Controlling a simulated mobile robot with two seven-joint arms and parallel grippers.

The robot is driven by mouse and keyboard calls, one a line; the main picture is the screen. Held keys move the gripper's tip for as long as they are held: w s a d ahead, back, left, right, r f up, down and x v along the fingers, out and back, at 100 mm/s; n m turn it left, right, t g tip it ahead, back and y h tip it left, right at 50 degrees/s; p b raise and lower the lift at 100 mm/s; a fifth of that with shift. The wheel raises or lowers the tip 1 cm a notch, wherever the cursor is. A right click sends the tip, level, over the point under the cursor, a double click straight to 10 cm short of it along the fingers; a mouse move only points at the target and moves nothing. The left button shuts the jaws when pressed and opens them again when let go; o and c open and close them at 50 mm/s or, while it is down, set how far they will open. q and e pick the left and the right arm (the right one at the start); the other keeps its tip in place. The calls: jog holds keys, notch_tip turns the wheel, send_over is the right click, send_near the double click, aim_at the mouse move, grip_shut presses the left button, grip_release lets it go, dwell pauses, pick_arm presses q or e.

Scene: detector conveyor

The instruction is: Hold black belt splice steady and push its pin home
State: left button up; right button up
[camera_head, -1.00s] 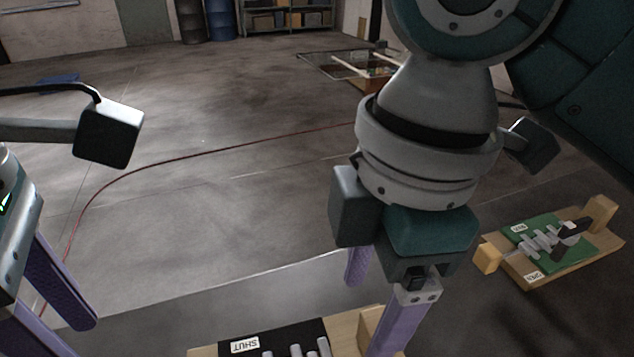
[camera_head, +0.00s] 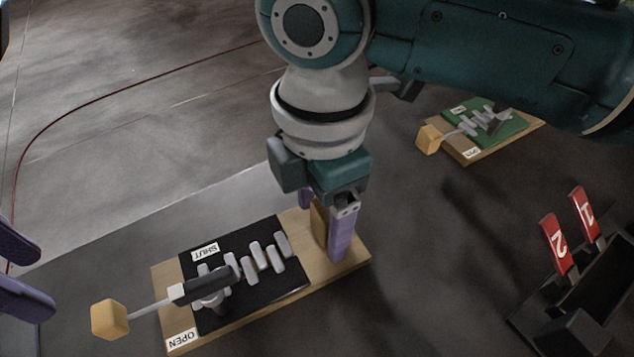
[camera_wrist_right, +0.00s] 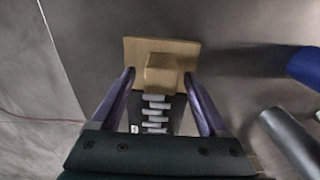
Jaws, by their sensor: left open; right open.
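The black belt splice (camera_head: 285,287) lies on a wooden board (camera_head: 350,262) at the front, with grey knuckles along its middle and SHUT and OPEN labels. Its pin (camera_head: 150,308) is a grey rod at the left end, running from a yellow knob (camera_head: 110,319) to a dark grey piece on the belt. My right gripper (camera_head: 322,232) is open, its fingers on either side of the wooden block at the board's right end. The right wrist view shows this block (camera_wrist_right: 160,72) between the spread fingers, with gaps. My left gripper (camera_head: 42,285) is open and empty, left of the knob.
A similar board with a green belt (camera_head: 508,128) lies at the back right. A dark rack (camera_head: 590,290) with red tags numbered 1 and 2 stands at the right. The surface between the boards is clear.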

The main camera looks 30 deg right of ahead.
jog(key=shift+f, duration=0.1)
grip_shut()
dwell(0.6)
dwell(0.7)
pick_arm(q)
jog(key=c, duration=0.7)
jog(key=shift+m+y, duration=0.3)
grip_shut()
jog(key=shift+a+f+m+y, duration=0.1)
jog(key=shift+a+m+y, duration=1.1)
jog(key=shift+y, duration=0.4)
